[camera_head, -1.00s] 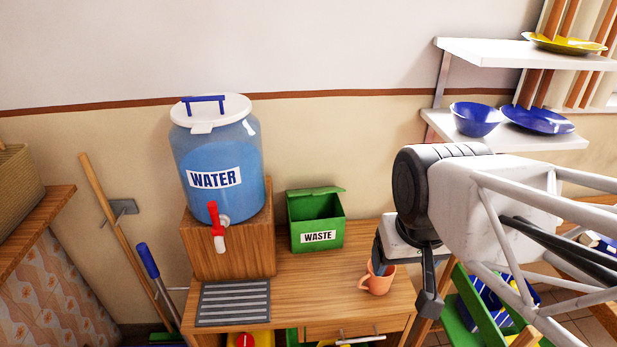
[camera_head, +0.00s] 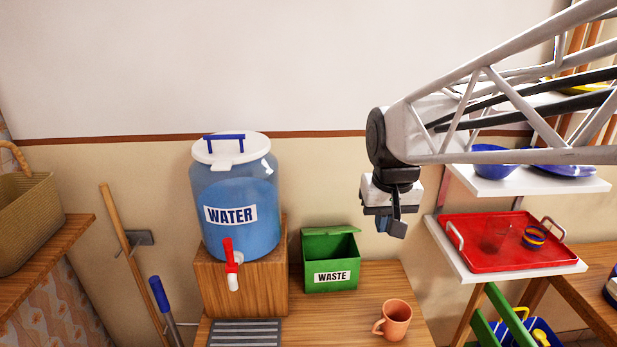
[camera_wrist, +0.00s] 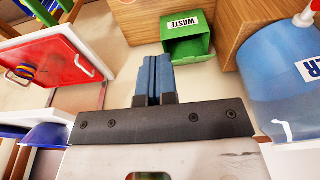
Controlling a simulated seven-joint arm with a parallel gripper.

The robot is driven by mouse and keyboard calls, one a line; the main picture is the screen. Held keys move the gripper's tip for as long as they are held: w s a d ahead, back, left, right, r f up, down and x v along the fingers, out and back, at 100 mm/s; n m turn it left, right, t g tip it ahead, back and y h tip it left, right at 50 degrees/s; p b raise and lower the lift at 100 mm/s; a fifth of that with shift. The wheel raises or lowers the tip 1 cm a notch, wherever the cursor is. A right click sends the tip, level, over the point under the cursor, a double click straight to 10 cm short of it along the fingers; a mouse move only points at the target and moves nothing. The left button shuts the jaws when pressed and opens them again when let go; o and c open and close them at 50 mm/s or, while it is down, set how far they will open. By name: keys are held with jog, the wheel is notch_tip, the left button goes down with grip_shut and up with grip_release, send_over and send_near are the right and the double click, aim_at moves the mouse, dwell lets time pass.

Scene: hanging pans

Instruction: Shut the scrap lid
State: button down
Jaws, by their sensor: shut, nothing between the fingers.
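The scrap bin is a green box (camera_head: 331,277) labelled WASTE, standing on the wooden counter against the wall. Its green lid (camera_head: 330,231) is raised at the back, and the box's open top shows. The bin also shows in the wrist view (camera_wrist: 188,42), upside down. My gripper (camera_head: 391,228) is up in the air to the right of the bin and higher than it, fingers pointing down. In the wrist view its blue fingers (camera_wrist: 153,80) are together with nothing between them. It is apart from the bin and lid.
A blue WATER dispenser (camera_head: 236,210) with a red tap stands on a wooden block (camera_head: 240,284) left of the bin. An orange mug (camera_head: 393,320) stands on the counter right of the bin. A red tray (camera_head: 510,243) lies on a shelf at right. The air above the bin is clear.

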jog(key=w+a, duration=0.3)
jog(key=w, duration=1)
jog(key=g, duration=0.1)
send_over(334, 232)
jog(key=f, duration=0.4)
jog(key=shift+w+a, duration=0.1)
jog(key=shift+w, duration=0.3)
jog(key=f, duration=0.9)
jog(key=shift+w+f, duration=0.25)
jog(key=shift+f, duration=0.15)
jog(key=shift+s+f, duration=0.4)
jog(key=shift+f, duration=0.25)
jog(key=shift+s+f, duration=0.35)
jog(key=shift+f, duration=0.25)
jog(key=shift+s+f, duration=0.3)
jog(key=shift+f, duration=0.2)
jog(key=shift+s+f, duration=0.1)
